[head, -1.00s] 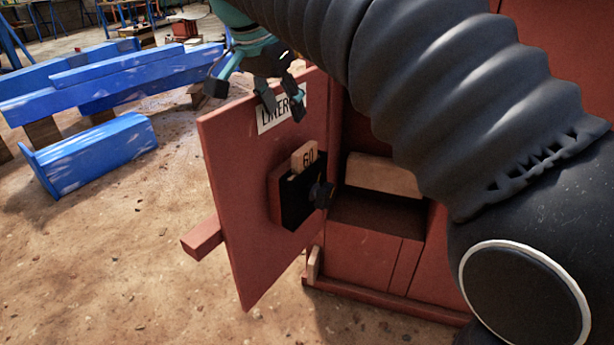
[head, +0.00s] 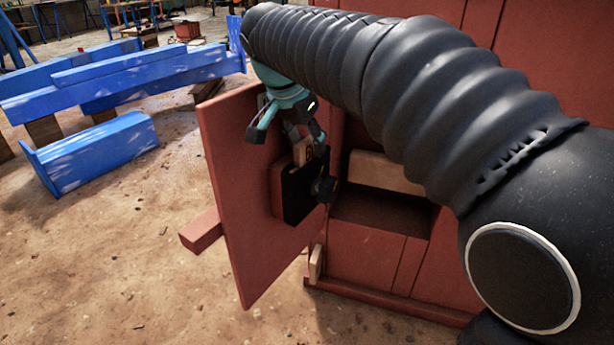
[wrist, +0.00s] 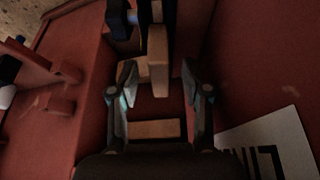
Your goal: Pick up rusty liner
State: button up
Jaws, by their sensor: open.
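No piece is plainly recognisable as a rusty liner. A tan block (head: 303,153) stands upright in a black holder (head: 299,192) on the red door panel, partly hidden by my fingers. In the wrist view an upright tan block (wrist: 157,55) lies just ahead of my fingertips, roughly centred between them. My gripper (head: 291,138) is open and empty close above the holder; its two fingers also show spread in the wrist view (wrist: 159,78). I cannot tell whether either finger touches the block. Another tan block (head: 383,172) lies in the opening of the red machine.
A white label (wrist: 268,145) is on a red surface. Blue beams (head: 130,80) and a blue block (head: 95,153) lie at the left. Sandy floor is clear in front.

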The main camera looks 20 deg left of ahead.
jog(key=shift+w+f, duration=0.2)
jog(key=shift+f, duration=0.35)
grip_shut()
jog(key=shift+r, duration=0.15)
